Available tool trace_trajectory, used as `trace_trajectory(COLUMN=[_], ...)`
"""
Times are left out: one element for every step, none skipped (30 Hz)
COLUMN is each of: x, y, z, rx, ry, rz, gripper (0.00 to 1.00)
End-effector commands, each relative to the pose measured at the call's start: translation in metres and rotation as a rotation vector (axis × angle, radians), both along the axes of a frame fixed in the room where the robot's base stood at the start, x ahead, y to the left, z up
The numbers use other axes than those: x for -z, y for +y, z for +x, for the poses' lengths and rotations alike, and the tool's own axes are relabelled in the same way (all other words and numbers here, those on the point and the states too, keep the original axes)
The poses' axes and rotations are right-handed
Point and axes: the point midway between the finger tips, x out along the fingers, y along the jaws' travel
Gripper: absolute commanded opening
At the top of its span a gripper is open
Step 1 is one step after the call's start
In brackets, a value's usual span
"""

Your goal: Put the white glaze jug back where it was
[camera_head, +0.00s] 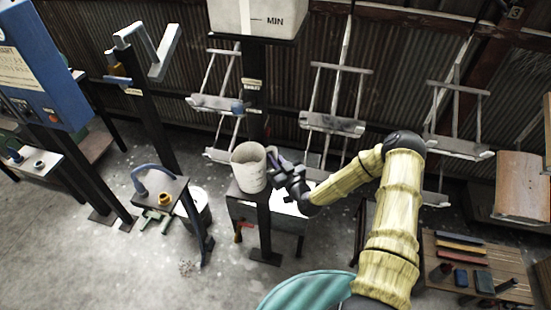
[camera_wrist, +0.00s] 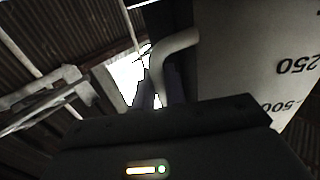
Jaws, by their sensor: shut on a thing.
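The white glaze jug (camera_head: 249,168) is a pale cylinder, open at the top, near the middle of the head view. My gripper (camera_head: 279,168) is at its right side, shut on its handle. In the wrist view the curved handle (camera_wrist: 181,43) runs down between my fingers (camera_wrist: 162,92). The jug's wall (camera_wrist: 277,62) fills the right side there, with the marks 250 and 500 turned over. The jug looks nearly upright, at the left end of a small stand (camera_head: 290,224). I cannot tell whether its base touches the stand.
A white tank (camera_head: 255,22) marked MIN is mounted above on a dark post (camera_head: 252,95). A wooden table (camera_head: 462,262) with coloured blocks is at lower right.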

Motion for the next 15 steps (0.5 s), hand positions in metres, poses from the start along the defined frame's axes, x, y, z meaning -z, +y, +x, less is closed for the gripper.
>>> trace_trajectory(x=[-0.0016,-0.0013,-0.0002,0.0009,0.0018,0.0027,0.0023,0.0022,0.0022,0.0021,0.0021,0.0021,0.0021,0.0021,0.0020], y=[0.0003,0.0003,0.0003,0.0003,0.0003,0.0000,0.0000,0.0000,0.0000,0.0000,0.0000,0.0000,0.0000,0.0000,-0.0001], z=[0.0003,0.0003,0.0003,0.0003,0.0003,0.0000,-0.0001,-0.0001,-0.0001,-0.0001,-0.0001,-0.0001,-0.0001,-0.0001,-0.0001], rx=[0.000,0.000,0.000,0.000,0.000,0.000,0.000,0.000,0.000,0.000,0.000,0.000,0.000,0.000,0.000], ry=[-0.003,-0.003,-0.003,-0.003,-0.003,0.000,0.000,0.000,0.000,0.000,0.000,0.000,0.000,0.000,0.000], rz=[0.003,0.003,0.003,0.003,0.003,0.000,0.000,0.000,0.000,0.000,0.000,0.000,0.000,0.000,0.000], gripper=[0.00,0.00,0.00,0.00,0.00,0.17,0.22,0.28,0.34,0.34,0.34,0.34,0.34,0.34,0.34])
